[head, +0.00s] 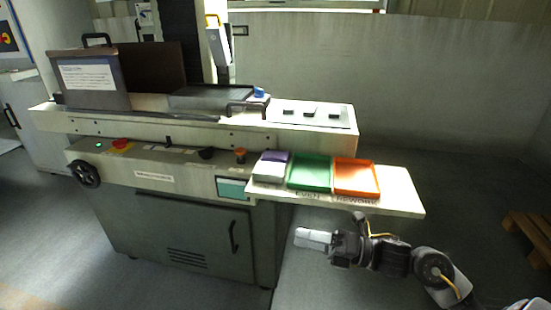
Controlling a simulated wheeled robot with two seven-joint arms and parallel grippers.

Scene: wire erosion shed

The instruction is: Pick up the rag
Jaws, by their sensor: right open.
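I cannot pick out the rag for certain. A small blue item (258,92) lies on the machine top beside the flat grey lid, too small to identify. A pale block with a purple top (271,167) sits at the left end of the side shelf; I cannot tell whether it is cloth or a box. My right gripper (303,237) is open and empty, in front of and below the shelf, clear of everything. My left gripper is out of view.
The white shelf (400,192) holds a green tray (309,172) and an orange tray (356,178). Its front edge stands above my right gripper. The machine cabinet (190,235) has a handwheel (85,174). A wooden pallet (530,237) lies at right. Floor around my right arm is clear.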

